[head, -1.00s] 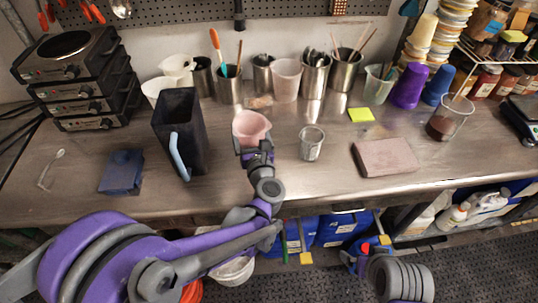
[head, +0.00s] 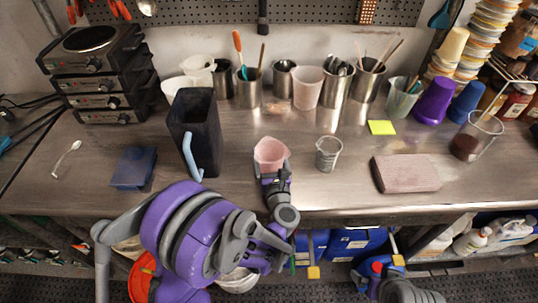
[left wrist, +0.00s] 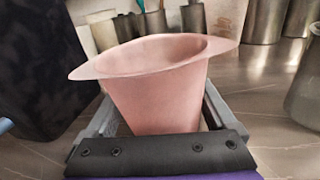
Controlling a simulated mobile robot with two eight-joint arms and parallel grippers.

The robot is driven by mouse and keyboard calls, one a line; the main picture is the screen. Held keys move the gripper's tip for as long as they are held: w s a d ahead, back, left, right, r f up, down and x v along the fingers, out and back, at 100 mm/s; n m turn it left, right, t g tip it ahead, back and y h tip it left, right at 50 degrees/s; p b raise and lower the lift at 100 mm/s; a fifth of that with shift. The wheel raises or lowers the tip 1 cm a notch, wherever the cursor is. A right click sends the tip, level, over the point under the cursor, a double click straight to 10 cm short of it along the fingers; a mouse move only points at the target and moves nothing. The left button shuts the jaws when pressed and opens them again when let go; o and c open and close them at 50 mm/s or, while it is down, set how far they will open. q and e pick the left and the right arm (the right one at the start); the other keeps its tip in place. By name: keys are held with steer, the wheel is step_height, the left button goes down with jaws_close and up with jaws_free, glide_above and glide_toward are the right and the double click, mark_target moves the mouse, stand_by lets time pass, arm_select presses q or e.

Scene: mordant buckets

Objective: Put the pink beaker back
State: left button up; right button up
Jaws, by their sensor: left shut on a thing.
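The pink beaker (head: 271,152) is upright in my left gripper (head: 272,168), near the middle of the bench. In the left wrist view the pink beaker (left wrist: 158,80) has a wide flared rim, and the gripper (left wrist: 160,135) is shut on it with a finger on either side. Its base is hidden, so I cannot tell how high it is above the bench. My right gripper (head: 375,272) is low at the front, below the bench edge, and its jaws do not show clearly.
A tall black pitcher (head: 193,125) stands left of the beaker; a small clear cup (head: 329,154) stands right. Behind are metal canisters (head: 338,88) and a pale pink container (head: 308,88). A yellow note (head: 381,127) and a pinkish block (head: 405,173) lie right. The bench behind the beaker is clear.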

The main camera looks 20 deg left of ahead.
arm_select(q)
steer(key=shift+f, duration=0.1)
steer(key=shift+f, duration=0.15)
steer(key=o, duration=1.2)
steer(key=shift+c, duration=0.2)
steer(key=shift+r, duration=0.2)
steer(key=shift+s+r, duration=0.15)
steer(key=b+v, duration=0.2)
steer(key=v, duration=0.9)
steer(key=shift+s+d, duration=0.25)
steer(key=shift+s, duration=0.05)
